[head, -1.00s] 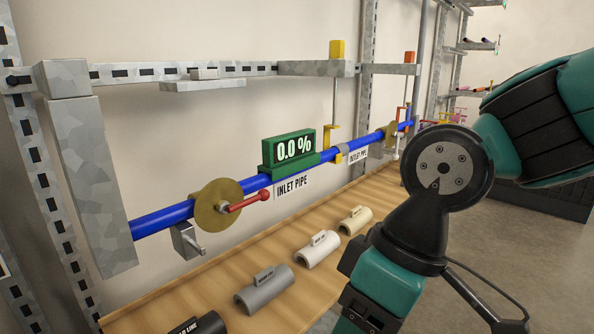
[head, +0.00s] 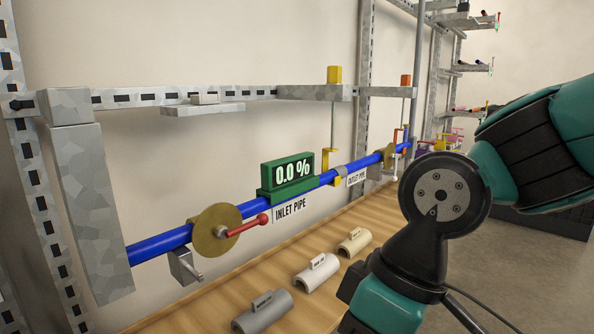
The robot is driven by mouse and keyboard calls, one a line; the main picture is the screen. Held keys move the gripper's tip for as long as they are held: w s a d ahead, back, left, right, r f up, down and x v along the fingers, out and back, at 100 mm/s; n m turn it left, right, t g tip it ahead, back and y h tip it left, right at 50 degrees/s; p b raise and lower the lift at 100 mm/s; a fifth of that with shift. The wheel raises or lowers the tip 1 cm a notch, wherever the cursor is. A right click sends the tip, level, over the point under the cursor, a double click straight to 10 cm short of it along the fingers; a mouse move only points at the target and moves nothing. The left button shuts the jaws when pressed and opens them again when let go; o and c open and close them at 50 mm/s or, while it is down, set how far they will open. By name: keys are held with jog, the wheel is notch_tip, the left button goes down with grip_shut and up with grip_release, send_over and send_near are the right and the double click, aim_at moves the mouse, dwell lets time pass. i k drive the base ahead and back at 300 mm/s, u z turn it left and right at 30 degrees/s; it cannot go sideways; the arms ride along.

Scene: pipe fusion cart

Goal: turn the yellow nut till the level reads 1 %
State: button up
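The yellow nut (head: 334,75) is a small upright block at the top of a thin rod, on a grey metal beam (head: 315,92). The rod runs down to a yellow bracket near the blue pipe (head: 165,244). My arm fills the right side of the head view, apart from the nut in the picture. My gripper's fingertips do not show, so its opening is hidden.
A brass disc with a red-knobbed lever (head: 245,226) is on the pipe at left. An orange nut (head: 406,80) tops another rod farther right. Several labelled half-pipe pieces, one cream (head: 355,243), lie on the wooden bench (head: 225,283). Shelving stands behind at right.

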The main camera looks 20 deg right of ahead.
aim_at(333, 72)
jog(key=z, duration=0.35)
jog(key=k, duration=1)
jog(key=z, duration=0.95)
jog(key=i, duration=0.8)
jog(key=u, duration=0.85)
jog(key=i, duration=0.65)
jog(key=u, duration=0.45)
